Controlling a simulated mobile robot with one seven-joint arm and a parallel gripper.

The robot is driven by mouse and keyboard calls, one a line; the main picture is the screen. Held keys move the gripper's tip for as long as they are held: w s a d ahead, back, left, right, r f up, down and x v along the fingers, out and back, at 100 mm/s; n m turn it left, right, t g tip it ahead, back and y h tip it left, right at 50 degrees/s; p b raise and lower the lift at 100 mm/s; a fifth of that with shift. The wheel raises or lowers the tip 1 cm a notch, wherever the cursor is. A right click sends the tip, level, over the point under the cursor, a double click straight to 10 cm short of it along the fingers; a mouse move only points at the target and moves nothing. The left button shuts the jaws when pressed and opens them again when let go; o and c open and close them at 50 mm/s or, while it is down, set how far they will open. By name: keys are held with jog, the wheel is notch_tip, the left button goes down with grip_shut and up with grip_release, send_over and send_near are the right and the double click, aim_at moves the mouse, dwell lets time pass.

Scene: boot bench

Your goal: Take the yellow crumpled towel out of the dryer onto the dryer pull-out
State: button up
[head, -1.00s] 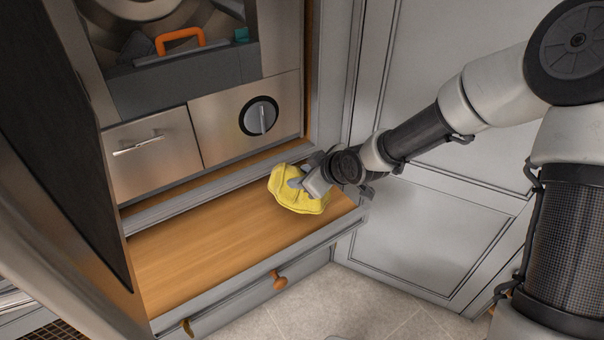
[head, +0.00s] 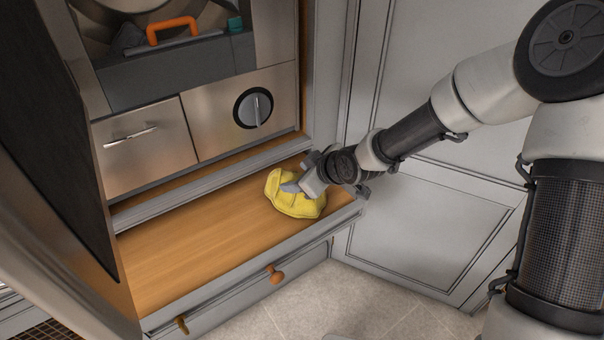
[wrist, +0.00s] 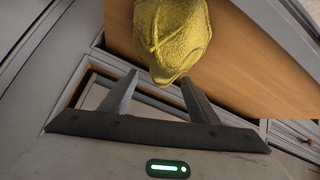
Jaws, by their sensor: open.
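The yellow crumpled towel (head: 295,196) lies on the right part of the wooden dryer pull-out (head: 200,240). My gripper (head: 292,187) is at the towel's upper right side in the head view, with a finger overlapping it. In the wrist view the fingers (wrist: 158,90) stand apart and open, and the towel (wrist: 172,38) shows at and beyond their tips. I cannot tell whether the fingers touch it. The dryer (head: 180,105) stands behind the pull-out, and its drum opening is only partly in view at the top.
An orange-handled thing (head: 172,30) and a small teal thing (head: 235,24) are at the dryer's opening. The dark open door (head: 50,130) bounds the left, and grey cabinet panels (head: 430,210) the right. The pull-out's left and middle are bare.

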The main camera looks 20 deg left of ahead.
jog(key=p+v, duration=0.8)
jog(key=v, duration=0.9)
jog(key=shift+s+r+p, duration=0.15)
jog(key=shift+p, duration=0.25)
